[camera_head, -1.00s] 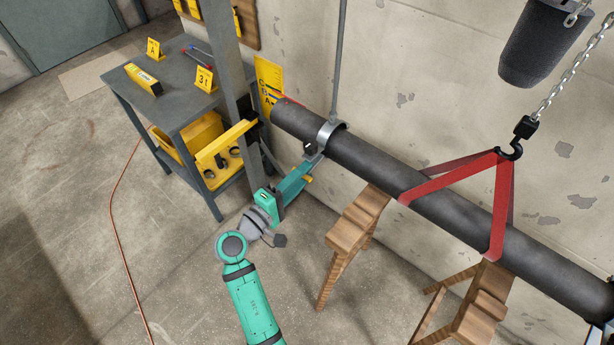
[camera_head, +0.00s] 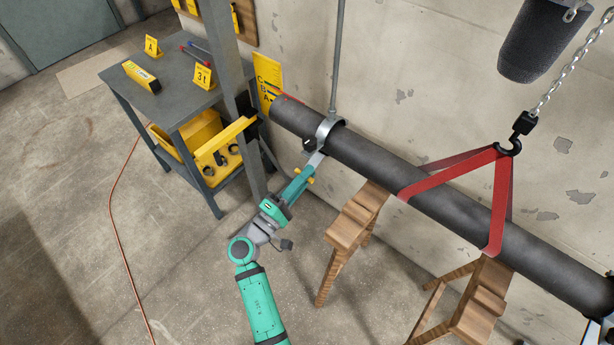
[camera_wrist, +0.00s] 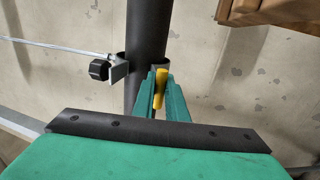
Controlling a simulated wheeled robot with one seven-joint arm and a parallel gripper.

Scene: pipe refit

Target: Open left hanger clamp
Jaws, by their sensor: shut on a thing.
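The left hanger clamp (camera_head: 328,130) is a grey metal band around the black pipe (camera_head: 400,178), hanging from a thin rod. Its black knob (camera_head: 309,144) sits on the near side and also shows in the wrist view (camera_wrist: 98,69). A grey strip (camera_head: 317,160) runs down from the clamp toward my gripper (camera_head: 303,177). My gripper is below and in front of the clamp, its teal fingers shut on a yellow handle (camera_wrist: 160,82). The handle's join to the clamp is hidden. I cannot tell whether the band is open.
A red sling (camera_head: 455,170) on a chain hook (camera_head: 510,148) loops around the pipe at right. Wooden trestles (camera_head: 355,215) stand under the pipe. A grey post (camera_head: 232,85) and a workbench (camera_head: 180,85) with yellow bins are at left. The floor in front is clear.

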